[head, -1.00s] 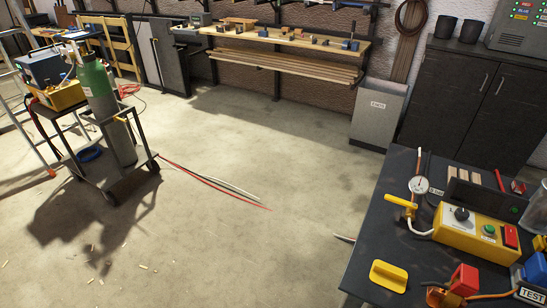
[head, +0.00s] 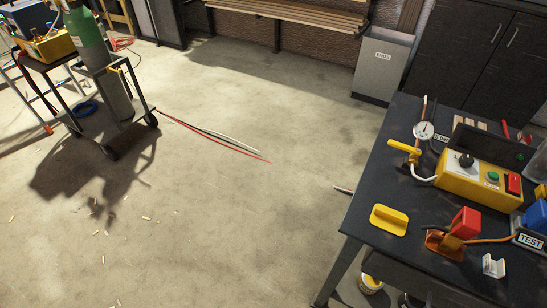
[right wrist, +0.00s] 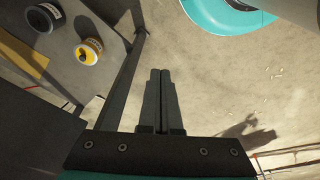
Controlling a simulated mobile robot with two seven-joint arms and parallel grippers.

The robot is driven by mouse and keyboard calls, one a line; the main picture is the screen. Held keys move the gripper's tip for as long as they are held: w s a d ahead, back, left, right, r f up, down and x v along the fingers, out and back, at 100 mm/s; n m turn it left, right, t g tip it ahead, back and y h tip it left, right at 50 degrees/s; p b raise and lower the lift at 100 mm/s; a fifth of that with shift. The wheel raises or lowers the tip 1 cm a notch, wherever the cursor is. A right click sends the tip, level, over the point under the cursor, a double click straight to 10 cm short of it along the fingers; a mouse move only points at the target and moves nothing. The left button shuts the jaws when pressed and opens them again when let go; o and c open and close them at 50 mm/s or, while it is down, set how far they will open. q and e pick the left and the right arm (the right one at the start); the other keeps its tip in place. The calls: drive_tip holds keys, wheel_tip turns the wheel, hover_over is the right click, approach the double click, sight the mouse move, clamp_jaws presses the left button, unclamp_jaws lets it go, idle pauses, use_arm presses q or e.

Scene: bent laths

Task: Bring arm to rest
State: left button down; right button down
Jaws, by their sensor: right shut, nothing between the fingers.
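In the right wrist view my right gripper (right wrist: 160,72) is shut, its two dark fingers side by side with nothing between them. It hangs over bare concrete floor, beside a dark table leg (right wrist: 122,82). No arm or gripper of mine shows in the head view. My left gripper is in neither view.
A dark workbench (head: 361,204) stands at right with a yellow control box (head: 470,187), a gauge (head: 423,131) and a yellow-handled block (head: 389,220). Cans (right wrist: 88,51) sit on its lower shelf. A gas-cylinder trolley (head: 125,134) stands at left.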

drive_tip(key=s+d+f+g+b, duration=0.1)
drive_tip(key=s+d+f+b, duration=0.1)
drive_tip(key=s+f, duration=1.2)
drive_tip(key=shift+s+d+f+b, duration=0.15)
drive_tip(key=shift+d+f+b, duration=0.1)
drive_tip(key=shift+b, duration=0.1)
